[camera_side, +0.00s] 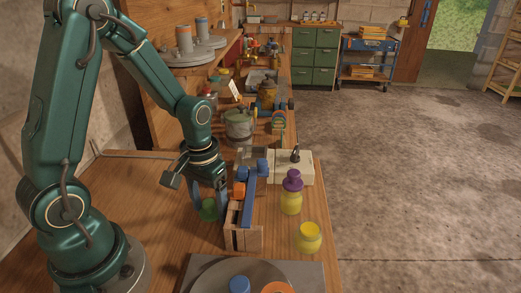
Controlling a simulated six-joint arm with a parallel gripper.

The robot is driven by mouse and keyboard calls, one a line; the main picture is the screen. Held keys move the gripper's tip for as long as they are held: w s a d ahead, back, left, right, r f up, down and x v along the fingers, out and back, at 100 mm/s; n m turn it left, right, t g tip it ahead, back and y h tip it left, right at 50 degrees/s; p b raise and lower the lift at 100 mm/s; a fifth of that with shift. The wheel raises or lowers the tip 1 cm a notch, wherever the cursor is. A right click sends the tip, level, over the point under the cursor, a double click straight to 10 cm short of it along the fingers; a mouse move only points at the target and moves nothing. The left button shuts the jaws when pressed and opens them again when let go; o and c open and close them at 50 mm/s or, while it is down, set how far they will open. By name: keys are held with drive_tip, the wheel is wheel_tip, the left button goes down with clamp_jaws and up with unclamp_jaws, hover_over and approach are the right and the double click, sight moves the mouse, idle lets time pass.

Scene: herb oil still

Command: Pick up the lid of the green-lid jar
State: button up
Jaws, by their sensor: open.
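A small green object (209,210), seemingly the green-lid jar or its lid, is on the wooden bench left of a small wooden crate. My gripper (209,206) points down over it, with its fingers open on either side of the green. I cannot tell whether the fingers touch it. The fingers and the crate partly hide it, so lid and jar body cannot be told apart.
The wooden crate (243,238), with a long blue item at it, stands close right of my gripper. A purple-lidded yellow jar (291,198) and a yellow jar (309,238) stand farther right. A grey plate (215,271) is in front. Bench left of the gripper is clear.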

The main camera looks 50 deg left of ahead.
drive_tip(key=c, duration=1.1)
